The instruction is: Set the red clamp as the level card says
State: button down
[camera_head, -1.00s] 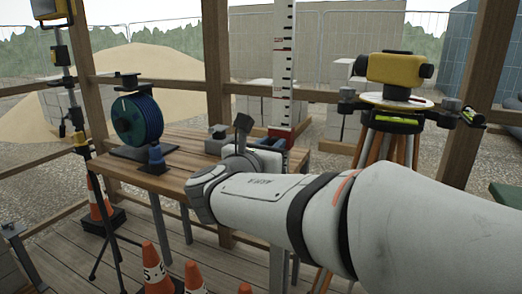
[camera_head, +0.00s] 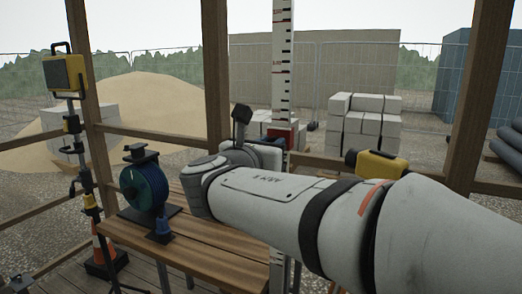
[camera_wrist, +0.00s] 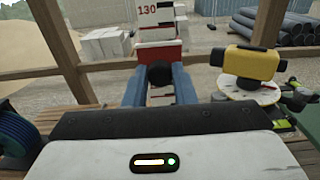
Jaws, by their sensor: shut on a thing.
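The red clamp (camera_head: 281,136) sits on the white graduated staff (camera_head: 284,60), well above the table. In the wrist view the clamp (camera_wrist: 158,47) has a red body and a black round knob facing me. The staff (camera_wrist: 162,20) shows the number 130 just above it. In the head view my wrist hides most of the fingers. I cannot make out any writing on a level card.
A yellow lamp stand (camera_head: 66,74) is at the left.

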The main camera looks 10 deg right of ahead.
jog(key=shift+r, duration=0.8)
jog(key=c, duration=1.2)
grip_release()
jog(key=shift+s+a, duration=0.1)
jog(key=shift+s, duration=0.05)
jog(key=shift+s+a, duration=0.25)
jog(key=shift+v, duration=3.45)
jog(key=shift+d, duration=0.1)
